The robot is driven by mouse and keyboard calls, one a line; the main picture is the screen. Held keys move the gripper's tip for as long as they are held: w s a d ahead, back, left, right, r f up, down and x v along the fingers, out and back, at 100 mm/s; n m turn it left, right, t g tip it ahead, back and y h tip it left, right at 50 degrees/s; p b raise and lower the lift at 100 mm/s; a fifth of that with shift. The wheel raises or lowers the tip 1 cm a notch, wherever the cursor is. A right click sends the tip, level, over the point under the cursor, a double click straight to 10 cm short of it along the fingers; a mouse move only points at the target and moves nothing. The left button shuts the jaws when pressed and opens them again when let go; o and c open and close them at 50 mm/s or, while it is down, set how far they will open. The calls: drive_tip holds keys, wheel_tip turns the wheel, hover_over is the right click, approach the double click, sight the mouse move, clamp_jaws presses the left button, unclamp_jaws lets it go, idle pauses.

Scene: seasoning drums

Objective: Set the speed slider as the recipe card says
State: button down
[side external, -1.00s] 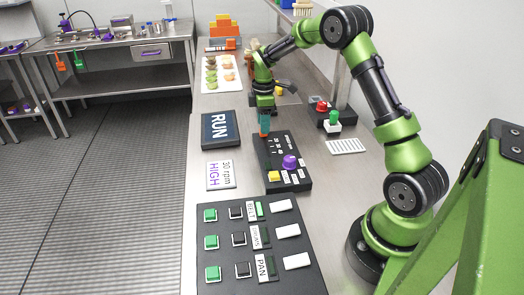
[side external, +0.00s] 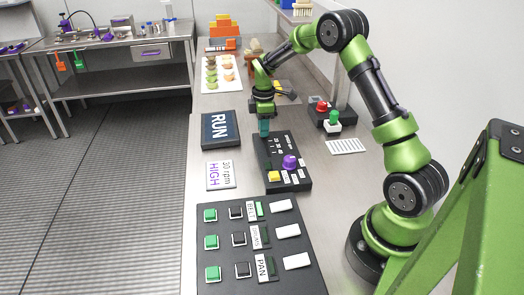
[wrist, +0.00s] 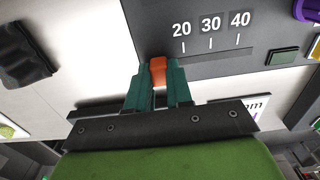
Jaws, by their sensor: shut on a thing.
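The speed slider's orange knob (wrist: 158,72) sits at the left of the 20-30-40 scale (wrist: 211,24), short of the 20 mark, in the wrist view. My gripper's teal fingers (wrist: 158,88) are shut on the knob. In the side view my gripper (side external: 264,128) points down at the far end of the black slider panel (side external: 303,184); the knob is hidden there. The recipe card (side external: 220,175) lies left of the panel and reads "30 rpm HIGH".
The panel also carries a purple knob (side external: 289,162) and a yellow button (side external: 274,176). A RUN board (side external: 220,130) lies to the left. A large button panel (side external: 303,262) is nearer. A box with red and green knobs (side external: 332,120) stands to the right.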

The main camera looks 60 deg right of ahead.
sight(267, 147)
drive_tip(key=shift+s+a, duration=0.1)
drive_tip(key=s+a, duration=0.4)
idle(0.3)
drive_tip(key=c, duration=1)
unclamp_jaws()
drive_tip(key=shift+r, duration=0.1)
wheel_tip(267, 147, up, 17)
